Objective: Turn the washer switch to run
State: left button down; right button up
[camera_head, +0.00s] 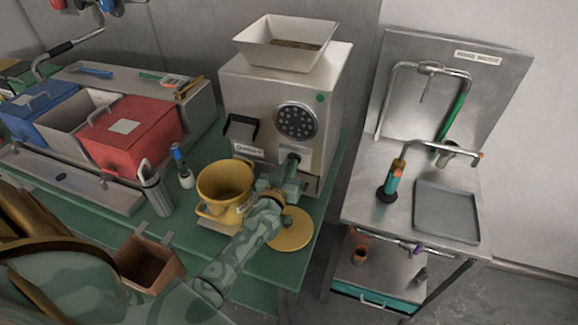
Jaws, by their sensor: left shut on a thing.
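My left arm reaches in from the lower left to the front of a grey machine (265,95) with a hopper on top. My left gripper (290,168) is at the machine's lower front, shut on a small dark switch-like part (295,157); the gripper covers most of it. Whether this part is the washer switch, and which way it points, I cannot tell. A round perforated disc (296,121) sits above the gripper, with a green dot (320,98) higher up. My right gripper is not in view.
A yellow bucket (224,182) stands left of the gripper, and a yellow round lid (291,230) lies below it. A steel sink stand (380,165) with taps and a grey tray (446,211) is at the right. Red bin (130,130) and blue bin (40,108) are at the left.

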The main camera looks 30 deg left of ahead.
pick_arm(q)
jog(key=n+p, duration=0.1)
jog(key=n, duration=0.3)
jog(key=shift+a, duration=0.1)
jog(key=shift+n+p, duration=0.5)
jog(key=shift+n, duration=1.7)
jog(key=shift+f, duration=0.1)
jog(key=c, duration=1.5)
grip_release()
jog(key=shift+s, duration=0.15)
jog(key=shift+s, duration=0.4)
jog(key=p+v, duration=0.2)
jog(key=v, duration=1.3)
jog(key=shift+s, duration=0.15)
